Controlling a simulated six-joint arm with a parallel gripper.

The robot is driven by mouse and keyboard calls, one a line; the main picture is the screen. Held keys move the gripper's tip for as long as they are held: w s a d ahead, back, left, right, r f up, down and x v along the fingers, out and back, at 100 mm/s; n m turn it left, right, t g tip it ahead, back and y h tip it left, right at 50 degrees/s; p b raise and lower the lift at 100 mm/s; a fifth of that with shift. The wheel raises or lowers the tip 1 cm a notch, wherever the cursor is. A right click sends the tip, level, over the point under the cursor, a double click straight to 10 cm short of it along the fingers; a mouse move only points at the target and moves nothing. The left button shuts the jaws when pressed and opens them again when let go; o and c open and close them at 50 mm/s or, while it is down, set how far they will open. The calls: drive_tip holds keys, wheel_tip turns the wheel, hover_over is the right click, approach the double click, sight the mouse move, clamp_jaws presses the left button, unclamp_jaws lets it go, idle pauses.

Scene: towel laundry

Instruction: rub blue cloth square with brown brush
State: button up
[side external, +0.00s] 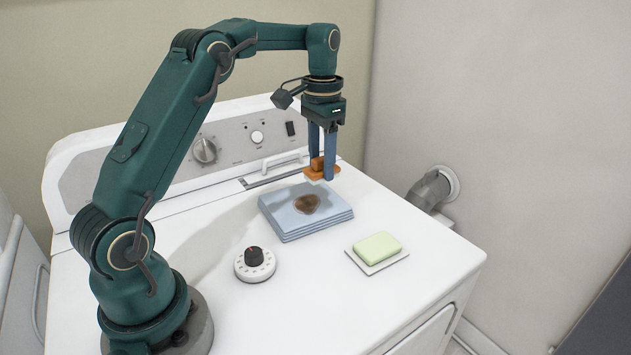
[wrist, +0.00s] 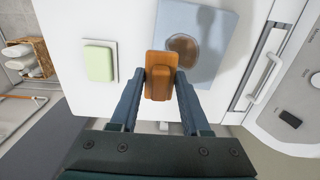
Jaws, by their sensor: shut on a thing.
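The blue cloth square (side external: 285,222) lies folded flat on the white machine top, with a dark brown stain (side external: 307,204) on its upper face. The cloth also shows in the wrist view (wrist: 212,68), stain toward its left part. My gripper (side external: 324,165) points down and is shut on the brown brush (side external: 318,173), whose pale bristles face down. In the wrist view the brush (wrist: 158,72) sits between the two blue fingers. The brush is near the cloth's back right corner in the side view. I cannot tell whether its bristles touch anything.
A green soap bar (side external: 378,246) rests on a white dish (side external: 364,265) right of the cloth. A round white timer with a black knob (side external: 255,262) stands in front. The control panel (side external: 230,142) rises behind. The machine top's front right is clear.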

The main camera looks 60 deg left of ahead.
sight(313, 216)
drive_tip(key=shift+s+a+f, duration=0.1)
drive_tip(key=shift+a+f, duration=0.05)
drive_tip(key=shift+f, duration=0.3)
drive_tip(key=shift+s+a+f, duration=0.1)
drive_tip(key=shift+a+f, duration=0.05)
drive_tip(key=shift+f, duration=3.25)
drive_tip(key=shift+w+a+f, duration=0.1)
drive_tip(key=shift+a+f, duration=0.4)
drive_tip(key=shift+f, duration=0.05)
drive_tip(key=shift+w+a, duration=0.15)
drive_tip(key=shift+a, duration=1.5)
drive_tip(key=shift+w+a, duration=0.15)
drive_tip(key=shift+a, duration=1.45)
drive_tip(key=shift+s+d, duration=0.2)
drive_tip(key=shift+d, duration=1.75)
drive_tip(key=shift+s+d, duration=0.2)
drive_tip(key=shift+d, duration=1.75)
drive_tip(key=shift+s+a, duration=0.3)
drive_tip(key=shift+s, duration=0.45)
drive_tip(key=shift+w+a, duration=0.2)
drive_tip(key=shift+a, duration=1.65)
drive_tip(key=shift+w+a, duration=0.2)
drive_tip(key=shift+a, duration=1.6)
drive_tip(key=shift+s+d+r, duration=0.1)
drive_tip(key=shift+s+d, duration=0.05)
drive_tip(key=shift+d, duration=1.8)
drive_tip(key=shift+s+d, duration=0.15)
drive_tip(key=shift+d, duration=1.75)
drive_tip(key=shift+a+r, duration=0.1)
drive_tip(key=shift+r, duration=3.85)
